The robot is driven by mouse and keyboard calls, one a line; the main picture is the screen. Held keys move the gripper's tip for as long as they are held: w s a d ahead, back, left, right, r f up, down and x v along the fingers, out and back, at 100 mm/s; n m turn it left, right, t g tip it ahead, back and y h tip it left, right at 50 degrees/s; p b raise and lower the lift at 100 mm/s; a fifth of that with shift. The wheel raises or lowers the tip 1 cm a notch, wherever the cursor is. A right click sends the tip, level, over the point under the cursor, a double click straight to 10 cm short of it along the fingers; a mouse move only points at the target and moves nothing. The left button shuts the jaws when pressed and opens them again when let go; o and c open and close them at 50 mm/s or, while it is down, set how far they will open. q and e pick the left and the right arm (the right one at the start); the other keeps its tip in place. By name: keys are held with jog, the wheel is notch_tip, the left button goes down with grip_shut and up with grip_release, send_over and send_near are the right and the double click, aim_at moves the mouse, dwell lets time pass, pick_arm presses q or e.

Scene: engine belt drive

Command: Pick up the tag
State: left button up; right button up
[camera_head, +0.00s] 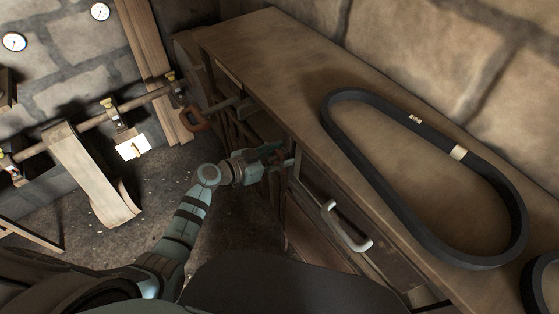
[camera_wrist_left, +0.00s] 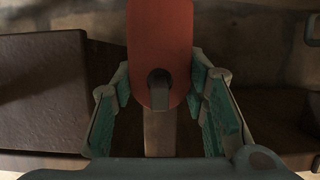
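A flat red tag (camera_wrist_left: 160,40) with a rounded end and a hole shows in the left wrist view. A grey peg-like piece shows at the hole. My left gripper (camera_wrist_left: 162,95) is open, with one teal finger on each side of the tag. There are gaps between the fingers and the tag; I cannot tell how far away it is in depth. In the head view, my left gripper (camera_head: 272,154) is at the front of the wooden bench, where the tag is hard to make out. My right gripper is not in view.
The wooden bench (camera_head: 270,50) carries a large black belt (camera_head: 370,185). A drawer with a pale handle (camera_head: 347,228) is on its front, right of my left gripper. A pipe with valves and a pale paper (camera_head: 132,147) are at left. The floor between is clear.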

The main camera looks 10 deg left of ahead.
pick_arm(q)
jog(key=shift+c, duration=1.1)
